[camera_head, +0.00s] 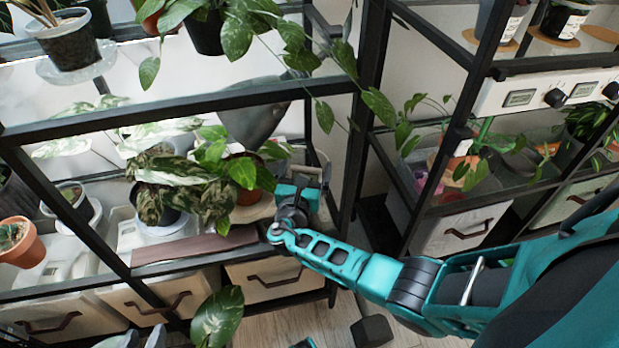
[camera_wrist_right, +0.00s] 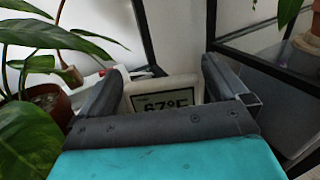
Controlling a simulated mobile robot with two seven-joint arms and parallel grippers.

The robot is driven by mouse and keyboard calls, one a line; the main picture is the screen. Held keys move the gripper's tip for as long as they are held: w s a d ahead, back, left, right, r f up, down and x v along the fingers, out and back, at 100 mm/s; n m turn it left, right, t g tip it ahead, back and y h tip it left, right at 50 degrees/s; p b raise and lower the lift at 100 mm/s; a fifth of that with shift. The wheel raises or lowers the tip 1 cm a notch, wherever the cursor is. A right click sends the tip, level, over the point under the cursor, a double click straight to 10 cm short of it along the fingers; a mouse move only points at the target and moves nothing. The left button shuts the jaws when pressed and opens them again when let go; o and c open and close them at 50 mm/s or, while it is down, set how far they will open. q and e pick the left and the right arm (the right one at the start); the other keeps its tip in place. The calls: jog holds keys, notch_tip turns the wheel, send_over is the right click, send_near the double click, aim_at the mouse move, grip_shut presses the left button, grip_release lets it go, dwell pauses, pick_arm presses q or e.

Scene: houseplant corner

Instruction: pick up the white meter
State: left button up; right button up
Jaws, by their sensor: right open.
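The white meter (camera_wrist_right: 165,92) shows in the right wrist view, its grey display reading 67°F. It is upright between the two dark fingers of my right gripper (camera_wrist_right: 160,88). The fingers are apart, and I cannot tell whether either touches it. Its lower part is hidden by my gripper. In the head view my right gripper (camera_head: 298,190) is at the right end of the middle shelf of the left rack, and I cannot make out the meter there. Two grey shapes at the bottom left edge may be the tips of my left gripper (camera_head: 142,340); their state is unclear.
Leafy potted plants (camera_head: 185,180) stand left of my right gripper, and a leaf (camera_wrist_right: 28,140) hangs close in the wrist view. A black rack post (camera_head: 362,110) stands just right. Drawers (camera_head: 265,280) lie below. White panels with displays (camera_head: 520,97) are on the right rack.

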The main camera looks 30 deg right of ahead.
jog(key=shift+c, duration=0.5)
jog(key=c, duration=0.7)
jog(key=shift+c, duration=0.2)
jog(key=shift+r, duration=0.2)
